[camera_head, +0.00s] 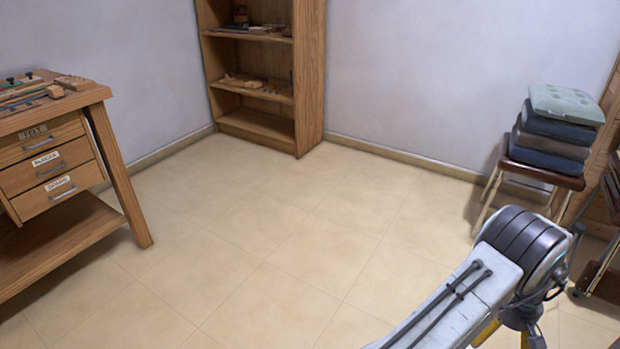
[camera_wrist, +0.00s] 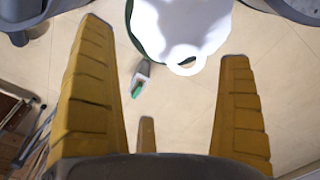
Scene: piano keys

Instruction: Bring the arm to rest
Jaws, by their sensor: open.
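My arm (camera_head: 470,300) reaches in from the bottom right of the head view. Part of a yellow finger of my gripper (camera_head: 486,332) shows under its end, cut off by the bottom edge. In the wrist view my gripper (camera_wrist: 165,42) has its two ribbed yellow fingers wide apart, with nothing held between them. Pale floor tiles show beyond the fingers. A white rounded shape at the top of that view may be part of my own body. A small grey-and-white thing with a green part (camera_wrist: 137,90) shows between the fingers; I cannot tell what it is.
A wooden workbench (camera_head: 118,170) with labelled drawers and small items stands at left. A wooden shelf (camera_head: 310,75) stands at the back wall. A stool (camera_head: 545,175) with stacked cushions (camera_head: 560,125) stands at right, behind my arm. The tiled floor (camera_head: 260,215) in the middle is clear.

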